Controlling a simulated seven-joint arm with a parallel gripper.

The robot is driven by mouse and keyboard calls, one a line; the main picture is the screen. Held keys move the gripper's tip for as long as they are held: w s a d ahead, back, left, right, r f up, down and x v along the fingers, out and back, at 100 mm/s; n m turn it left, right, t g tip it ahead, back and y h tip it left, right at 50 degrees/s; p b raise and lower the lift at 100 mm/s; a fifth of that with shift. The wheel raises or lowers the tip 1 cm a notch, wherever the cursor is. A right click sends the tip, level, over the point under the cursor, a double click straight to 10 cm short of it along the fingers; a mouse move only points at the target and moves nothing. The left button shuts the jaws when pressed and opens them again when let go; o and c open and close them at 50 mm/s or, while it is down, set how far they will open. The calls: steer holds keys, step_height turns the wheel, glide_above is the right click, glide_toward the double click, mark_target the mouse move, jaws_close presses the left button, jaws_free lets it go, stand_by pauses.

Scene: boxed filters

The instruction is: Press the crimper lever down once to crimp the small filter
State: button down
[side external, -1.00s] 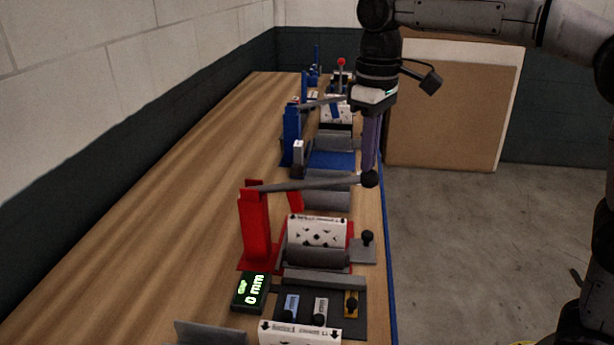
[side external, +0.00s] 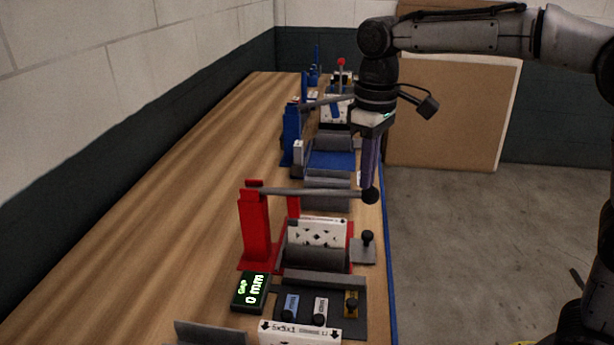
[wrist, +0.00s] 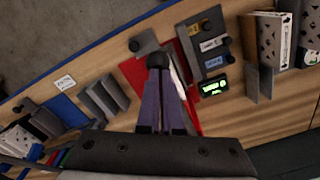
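The red crimper (side external: 255,232) stands on the bench, and a grey lever (side external: 318,192) runs from its top toward the bench's right edge. The lever ends in a black ball knob (side external: 370,195), also in the wrist view (wrist: 158,61). My gripper (side external: 369,184) points down with its purple fingers close together, tips at the knob and seemingly touching it. The lever is roughly level. A white boxed filter with dark marks (side external: 318,232) lies in the crimper behind a grey roller (side external: 318,258). The fingers partly hide the crimper in the wrist view.
A small display (side external: 252,292) reads Gap 0 mm in green. A dark panel with several small knobs (side external: 345,317) is in front. Blue crimper stations (side external: 291,135) stand farther back. Open floor (side external: 480,240) lies right of the bench.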

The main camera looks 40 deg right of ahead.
step_height(320, 180, up, 10)
stand_by(1.3)
